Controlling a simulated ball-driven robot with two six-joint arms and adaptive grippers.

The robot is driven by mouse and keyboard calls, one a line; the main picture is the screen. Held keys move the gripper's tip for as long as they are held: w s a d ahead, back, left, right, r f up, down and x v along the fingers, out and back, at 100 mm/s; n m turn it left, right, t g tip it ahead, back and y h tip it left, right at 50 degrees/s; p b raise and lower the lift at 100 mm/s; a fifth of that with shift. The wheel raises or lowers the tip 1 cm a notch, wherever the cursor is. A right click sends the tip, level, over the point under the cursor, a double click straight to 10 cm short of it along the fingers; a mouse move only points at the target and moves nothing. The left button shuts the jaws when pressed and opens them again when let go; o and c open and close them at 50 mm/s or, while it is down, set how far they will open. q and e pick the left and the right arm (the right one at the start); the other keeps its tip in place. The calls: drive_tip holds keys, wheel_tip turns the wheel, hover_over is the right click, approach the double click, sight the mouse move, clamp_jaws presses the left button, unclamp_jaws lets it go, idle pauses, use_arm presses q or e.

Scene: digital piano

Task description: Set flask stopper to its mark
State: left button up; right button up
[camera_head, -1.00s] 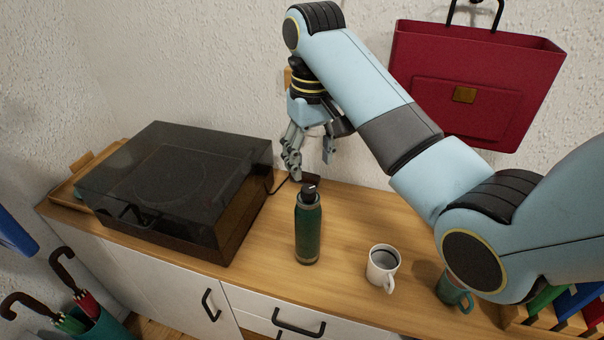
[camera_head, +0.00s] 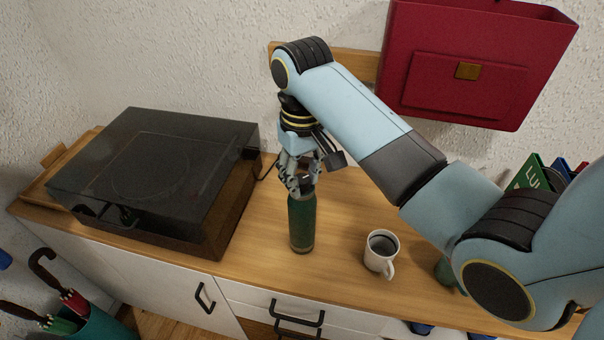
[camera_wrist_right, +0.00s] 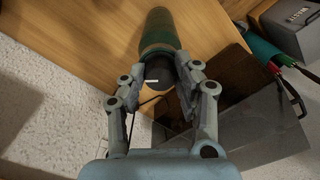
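The flask (camera_head: 302,222) is a dark green bottle standing upright on the wooden cabinet top; it also shows in the right wrist view (camera_wrist_right: 158,30). Its dark stopper (camera_wrist_right: 159,74) carries a small white mark, seen in the right wrist view. In the head view the stopper is mostly hidden by my fingers. My right gripper (camera_head: 302,184) is directly above the flask, pointing down. In the right wrist view its fingers (camera_wrist_right: 162,78) are apart, one on each side of the stopper; firm contact does not show. My left gripper is not in view.
A white mug (camera_head: 381,254) stands right of the flask. A turntable with a dark lid (camera_head: 155,165) is on the left. A red bag (camera_head: 470,75) hangs on the wall behind my right arm. An umbrella stand (camera_head: 105,325) is at lower left.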

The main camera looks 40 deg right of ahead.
drive_tip(key=shift+c, duration=1)
clamp_jaws()
drive_tip(key=shift+n, duration=1)
drive_tip(key=n, duration=0.9)
drive_tip(key=shift+n, duration=0.4)
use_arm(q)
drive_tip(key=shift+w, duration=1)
use_arm(e)
drive_tip(key=n, duration=0.5)
drive_tip(key=shift+n, duration=0.7)
